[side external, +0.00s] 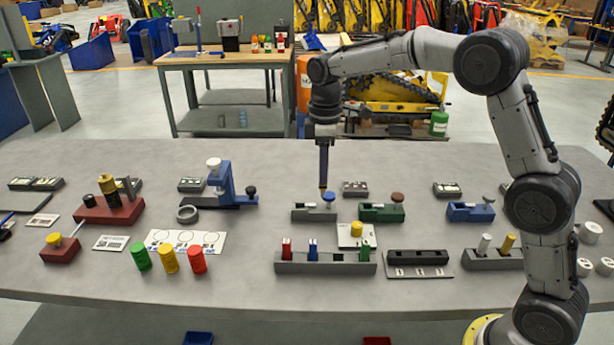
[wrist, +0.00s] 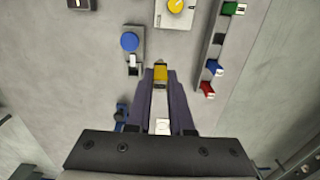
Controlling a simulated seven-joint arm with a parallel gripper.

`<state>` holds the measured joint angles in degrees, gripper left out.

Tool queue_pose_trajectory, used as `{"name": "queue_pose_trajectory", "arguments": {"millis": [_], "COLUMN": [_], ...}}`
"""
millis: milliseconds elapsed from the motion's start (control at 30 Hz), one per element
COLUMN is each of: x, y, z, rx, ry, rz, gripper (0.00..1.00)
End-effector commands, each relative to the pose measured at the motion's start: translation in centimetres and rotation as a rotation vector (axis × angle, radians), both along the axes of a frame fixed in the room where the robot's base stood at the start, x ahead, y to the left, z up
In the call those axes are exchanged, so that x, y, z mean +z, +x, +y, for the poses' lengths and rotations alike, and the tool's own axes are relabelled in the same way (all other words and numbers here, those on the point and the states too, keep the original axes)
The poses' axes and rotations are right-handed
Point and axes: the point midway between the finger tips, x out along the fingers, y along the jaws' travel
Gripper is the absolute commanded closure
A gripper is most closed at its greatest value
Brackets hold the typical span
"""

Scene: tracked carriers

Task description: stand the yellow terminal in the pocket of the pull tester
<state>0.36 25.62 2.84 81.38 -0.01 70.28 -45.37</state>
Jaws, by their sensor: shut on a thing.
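The yellow terminal (wrist: 160,76) shows between my fingertips in the wrist view. The fingertips appear just above and behind a small grey fixture with a blue knob (side external: 313,212). That fixture's blue knob (wrist: 130,42) is ahead and left of the fingertips in the wrist view. Similar fixtures are green with a brown knob (side external: 381,212) and blue with a grey knob (side external: 470,211). I cannot tell which is the pull tester; no pocket shows clearly.
A grey rack (side external: 325,268) at the front holds red, blue and green terminals, with one slot empty. A white card with a yellow knob (side external: 355,232) lies between rack and fixtures. A blue clamp-like stand (side external: 225,186) is at the left.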

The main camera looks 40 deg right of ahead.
Motion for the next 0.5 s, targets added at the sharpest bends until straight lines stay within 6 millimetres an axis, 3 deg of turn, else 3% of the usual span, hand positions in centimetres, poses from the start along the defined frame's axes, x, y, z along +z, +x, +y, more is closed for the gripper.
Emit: {"name": "queue_pose_trajectory", "arguments": {"millis": [233, 500], "x": [1.9, 2.7], "y": [-4.2, -5.8], "z": [0.0, 0.0], "rx": [0.000, 0.036], "ry": [0.000, -0.001], "rz": [-0.003, -0.011], "gripper": [1.00, 1.00]}}
